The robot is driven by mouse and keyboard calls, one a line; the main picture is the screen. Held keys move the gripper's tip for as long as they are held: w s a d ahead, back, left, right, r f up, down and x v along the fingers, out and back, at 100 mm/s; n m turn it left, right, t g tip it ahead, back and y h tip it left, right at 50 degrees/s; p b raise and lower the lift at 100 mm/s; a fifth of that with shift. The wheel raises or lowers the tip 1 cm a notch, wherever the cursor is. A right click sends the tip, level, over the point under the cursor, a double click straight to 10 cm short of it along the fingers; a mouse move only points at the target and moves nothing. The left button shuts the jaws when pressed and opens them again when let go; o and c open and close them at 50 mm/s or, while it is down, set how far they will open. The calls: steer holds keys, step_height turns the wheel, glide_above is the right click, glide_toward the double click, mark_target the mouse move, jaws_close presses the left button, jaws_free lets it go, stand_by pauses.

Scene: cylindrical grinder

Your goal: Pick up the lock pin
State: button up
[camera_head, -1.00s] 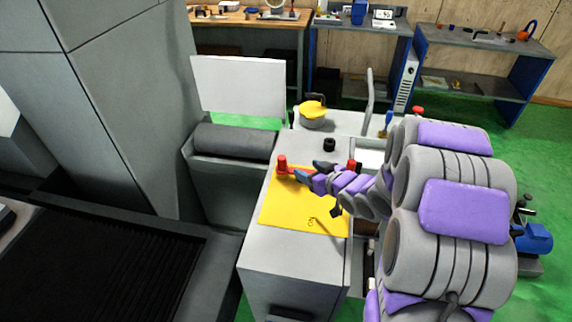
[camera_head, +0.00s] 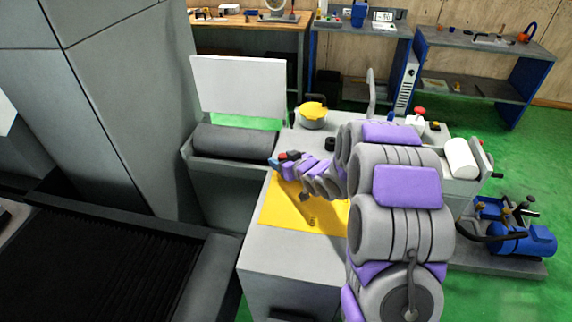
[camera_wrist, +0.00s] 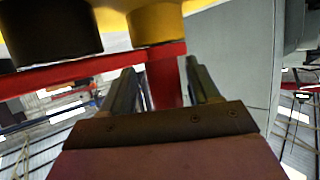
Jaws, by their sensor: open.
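The lock pin appears to be the red upright piece at the far left corner of the yellow plate (camera_head: 285,215). In the head view only a little red of the lock pin (camera_head: 283,155) shows, mostly hidden by my fingers. In the wrist view the red post (camera_wrist: 163,82) stands between my two fingers, joined to a long red bar (camera_wrist: 70,67). My gripper (camera_head: 283,159) is open, with a finger on each side of the post. The wrist view shows my gripper (camera_wrist: 163,80) with gaps beside the post; contact cannot be told.
The yellow plate lies on a grey cabinet (camera_head: 285,265). A yellow-topped round part (camera_head: 313,112) and a black knob (camera_head: 330,144) stand behind. In the wrist view, black (camera_wrist: 55,32) and yellow (camera_wrist: 155,22) cylinders are close above the fingers.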

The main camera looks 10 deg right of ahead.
steer(key=shift+w+a+f, duration=0.2)
steer(key=shift+w+a, duration=0.15)
steer(key=shift+a, duration=0.35)
steer(key=shift+a+r, duration=0.1)
steer(key=shift+a, duration=0.3)
steer(key=shift+d, duration=1.05)
steer(key=c, duration=0.5)
steer(key=shift+c, duration=0.8)
steer(key=shift+a, duration=0.4)
steer(key=c, duration=0.3)
steer(key=shift+a, duration=0.1)
jaws_close()
